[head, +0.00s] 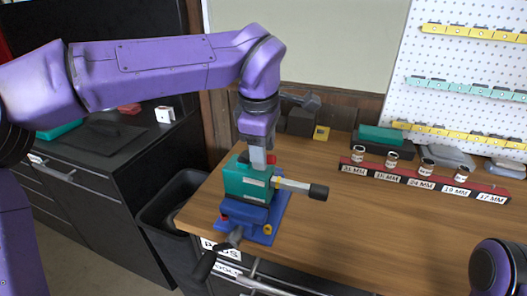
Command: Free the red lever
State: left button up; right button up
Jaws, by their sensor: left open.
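A teal block (245,182) sits on a blue base (283,205) near the left front edge of the wooden workbench. A pale metal bar with a black grip (318,192) sticks out of its right side. My right gripper is out of view; part of my right arm shows at the lower right.
A red rack (425,180) with several jars and size labels stands at the back right of the workbench (390,240). A teal box (381,134) and a vise-like tool lie behind. A black bin (170,215) stands left. The bench middle is clear.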

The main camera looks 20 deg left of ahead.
pick_arm(q)
jog(key=shift+w+f, duration=0.2)
jog(key=shift+f, duration=0.25)
jog(key=shift+s+r, duration=0.1)
jog(key=shift+s, duration=0.35)
jog(key=shift+w, duration=0.15)
grip_shut()
